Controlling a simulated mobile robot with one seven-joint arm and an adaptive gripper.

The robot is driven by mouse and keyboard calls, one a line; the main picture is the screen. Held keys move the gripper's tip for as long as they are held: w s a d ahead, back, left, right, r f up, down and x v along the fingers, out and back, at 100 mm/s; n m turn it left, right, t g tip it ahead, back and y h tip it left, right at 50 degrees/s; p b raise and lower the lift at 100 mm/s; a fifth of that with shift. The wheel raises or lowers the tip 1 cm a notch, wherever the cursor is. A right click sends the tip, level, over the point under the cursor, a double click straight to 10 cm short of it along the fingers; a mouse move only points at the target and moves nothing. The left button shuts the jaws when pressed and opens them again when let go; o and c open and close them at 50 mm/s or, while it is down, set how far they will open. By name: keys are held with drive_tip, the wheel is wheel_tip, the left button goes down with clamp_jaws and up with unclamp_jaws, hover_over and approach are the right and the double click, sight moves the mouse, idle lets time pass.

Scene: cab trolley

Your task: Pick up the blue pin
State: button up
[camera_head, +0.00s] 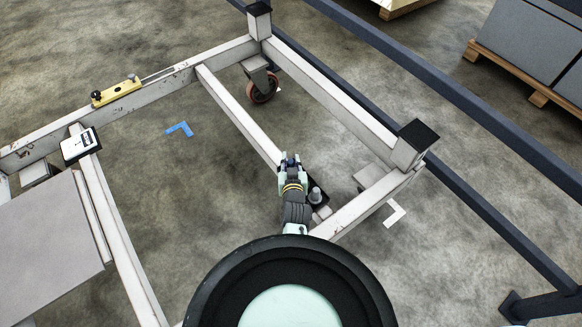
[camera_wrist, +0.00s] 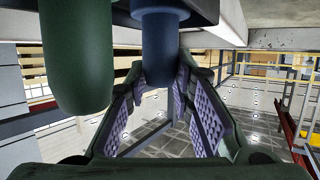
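The blue pin (camera_wrist: 160,45) shows upper centre in the wrist view, joined to a dark plate at the picture's top edge. Its free end shows in the gap between my two fingers. My gripper (camera_wrist: 162,105) is open, with purple ridged pads either side of that gap. I cannot tell whether a pad touches the pin. In the head view my gripper (camera_head: 290,159) is beside the dark plate (camera_head: 322,207) on the trolley frame; the blue pin cannot be made out surely there.
A thick green pin (camera_wrist: 76,55) stands close left of the blue one in the wrist view. Pale trolley beams (camera_head: 325,87) and corner posts (camera_head: 411,150) surround my gripper. A yellow block (camera_head: 116,92) lies on the left beam. A dark rail (camera_head: 490,125) runs along the right.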

clamp_jaws()
drive_tip(key=shift+r, duration=0.1)
